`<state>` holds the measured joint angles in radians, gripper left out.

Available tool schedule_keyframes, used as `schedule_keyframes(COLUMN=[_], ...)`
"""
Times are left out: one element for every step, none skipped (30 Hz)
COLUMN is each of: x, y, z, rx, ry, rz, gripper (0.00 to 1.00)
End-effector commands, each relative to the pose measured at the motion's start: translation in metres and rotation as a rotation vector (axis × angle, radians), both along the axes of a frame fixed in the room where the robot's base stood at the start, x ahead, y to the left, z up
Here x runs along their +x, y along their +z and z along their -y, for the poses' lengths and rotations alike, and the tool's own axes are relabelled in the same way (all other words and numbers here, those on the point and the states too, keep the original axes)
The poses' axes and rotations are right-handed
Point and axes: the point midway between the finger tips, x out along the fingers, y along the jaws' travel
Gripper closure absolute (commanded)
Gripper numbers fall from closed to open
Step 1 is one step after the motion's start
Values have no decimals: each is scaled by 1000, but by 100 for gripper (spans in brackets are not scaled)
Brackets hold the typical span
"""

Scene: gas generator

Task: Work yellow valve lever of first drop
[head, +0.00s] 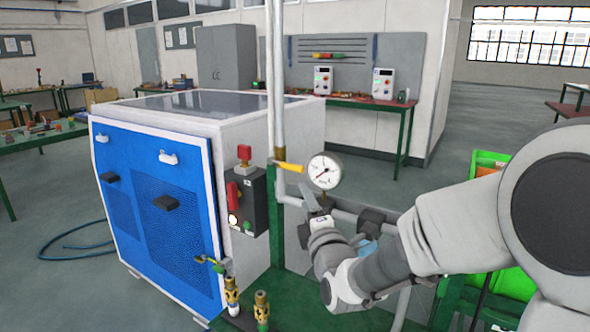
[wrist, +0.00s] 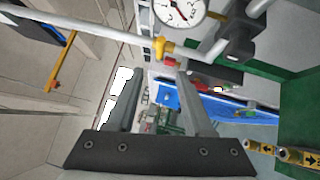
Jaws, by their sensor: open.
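A yellow valve lever (head: 289,166) sits on the vertical pipe (head: 278,110), left of a round pressure gauge (head: 325,171). In the wrist view a yellow part (wrist: 165,48), which looks like this lever, shows beside the gauge (wrist: 180,8), just beyond the fingertips. I cannot tell whether a finger touches the pipe.
The blue and white generator cabinet (head: 160,190) stands left, with a black switch box (head: 247,200) on its side. A horizontal pipe (head: 345,215) with a black fitting (head: 372,218) lies close behind my gripper. A green crate (head: 490,165) stands right. Open floor lies behind.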

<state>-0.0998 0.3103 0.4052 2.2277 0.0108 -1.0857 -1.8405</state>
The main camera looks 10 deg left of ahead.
Motion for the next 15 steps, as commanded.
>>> schedule_keyframes(x=[8,13,20,24,29,35,40,44,50,55,59,65,69,74,79], y=[1,2,2,3,4,5,5,7,7,8,9,9,10,11,12], z=[-3,-6,-9,-11,-13,-16,-19,-21,-24,-26,-28,-31,-33,-35,-38], rx=[3,3,3,2,2,3,3,4,3,3,3,3,3,3,3], ry=[-2,-1,-2,-2,-2,-2,-2,-1,-2,-2,-3,-2,-2,-2,-2], rz=[-1,0,-2,-1,-1,-2,-3,-2,-2,-2,-1,-3,-2,-1,-3], gripper=[48,48,48,48,48,48,48,48,48,48,48,48,48,48,48])
